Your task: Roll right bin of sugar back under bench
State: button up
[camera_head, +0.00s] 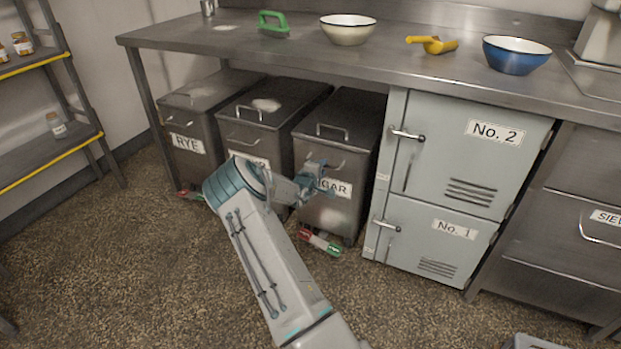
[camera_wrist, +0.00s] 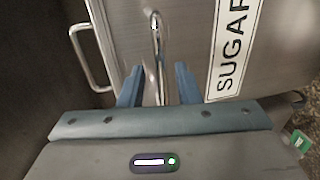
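The sugar bin (camera_head: 341,150) is a grey metal bin with a lid handle, a front handle and a white SUGAR label. It stands at the right of the row of bins, beneath the bench and beside the pale cabinet. Its front looks about level with the cabinet's front. My gripper (camera_head: 313,181) is at the bin's front, partly covering the label. In the wrist view, the front handle (camera_wrist: 157,45) lies between my open fingers (camera_wrist: 157,88), with gaps on both sides. The SUGAR label (camera_wrist: 232,48) is to the right and the lid handle (camera_wrist: 84,60) to the left.
The rye bin (camera_head: 187,125) and a middle bin (camera_head: 262,120), its label mostly hidden by my arm, stand to the left. The steel bench (camera_head: 300,57) overhangs them. A red and green brake piece (camera_head: 320,242) is at the sugar bin's foot. The speckled floor in front is clear.

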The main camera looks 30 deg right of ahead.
jog(key=p+v, duration=0.2)
jog(key=v, duration=0.8)
jog(key=shift+r, duration=0.2)
dwell(0.4)
jog(key=s+a+r+m+g+y+p, duration=0.1)
jog(key=s+a+r+m+y+p, duration=0.1)
jog(key=s+a+r+y+p, duration=0.45)
jog(key=s+a+r+m+g+y+p, duration=0.15)
jog(key=a+r+p, duration=0.25)
jog(key=a+r, duration=0.6)
jog(key=s+a+r+m+y+p, duration=0.25)
jog(key=a+r+y+p, duration=0.2)
jog(key=r, duration=0.65)
jog(key=s+a+r+g+p, duration=0.1)
jog(key=s+a+r+p, duration=0.2)
jog(key=s+r, duration=0.6)
jog(key=s+a+r+m+g+p, duration=0.1)
jog(key=s+a+r+p, duration=0.3)
jog(key=s, duration=1.2)
notch_tip(320, 180, up, 6)
jog(key=g+p, duration=0.1)
jog(key=p, duration=0.2)
jog(key=shift+a+p, duration=0.25)
jog(key=shift+p, duration=0.15)
